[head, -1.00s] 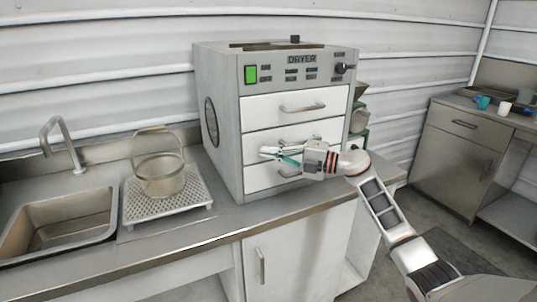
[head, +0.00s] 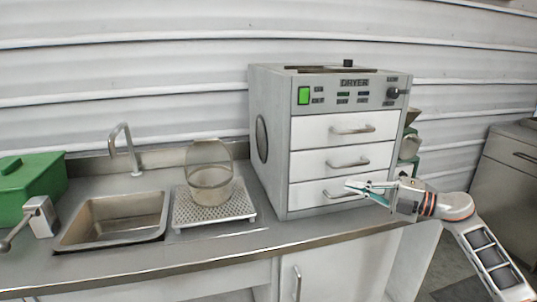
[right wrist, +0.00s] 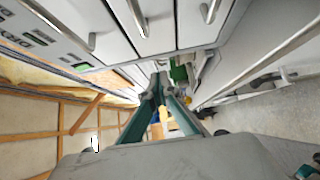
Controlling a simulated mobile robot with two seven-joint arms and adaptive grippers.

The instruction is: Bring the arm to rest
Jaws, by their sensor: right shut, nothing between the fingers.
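My right gripper (head: 360,189) is in front of the dryer (head: 270,130), by its lowest drawer (head: 318,196). It is shut and empty, its slim grey and teal fingers pointing left. In the right wrist view the fingers (right wrist: 160,85) come together at the tips with nothing held. I cannot tell from the head view whether they touch the drawer handle. The right arm reaches in from the lower right. My left gripper is not in view.
The dryer's three drawers look shut. A mesh basket (head: 211,196) stands on a perforated tray (head: 183,216) left of the dryer. Further left are a sink (head: 112,220), a faucet (head: 123,143), a green box (head: 35,183) and a grey block with a lever (head: 40,214).

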